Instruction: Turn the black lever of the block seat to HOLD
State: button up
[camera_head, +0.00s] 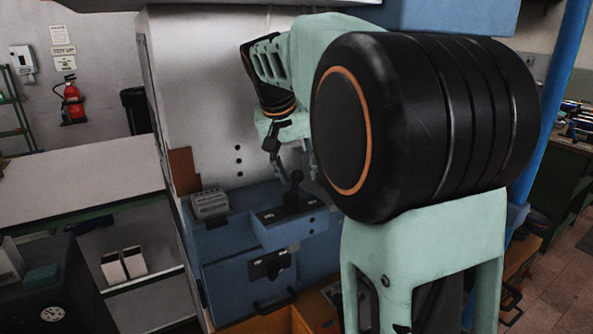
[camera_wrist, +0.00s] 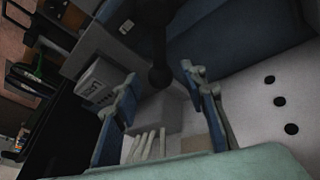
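The block seat (camera_head: 289,228) is a blue block on the press, with small pale labels on its front. The black lever (camera_head: 293,196) stands up from its top and ends in a ball knob. In the wrist view the lever (camera_wrist: 160,45) points toward the camera, with its ball between the fingertips. My gripper (camera_head: 292,168) is open just above the lever. In the wrist view the open gripper (camera_wrist: 159,76) has a finger on either side of the ball, with visible gaps. The HOLD marking cannot be read.
A grey ribbed box (camera_head: 210,204) sits on the blue ledge left of the block seat. A dark rotary switch (camera_head: 269,266) is on the front panel below. A white press wall (camera_head: 205,90) rises behind. An open drawer (camera_head: 268,322) lies below.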

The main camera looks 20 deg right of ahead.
jog(key=v, duration=0.7)
jog(key=shift+r, duration=0.15)
dwell(0.4)
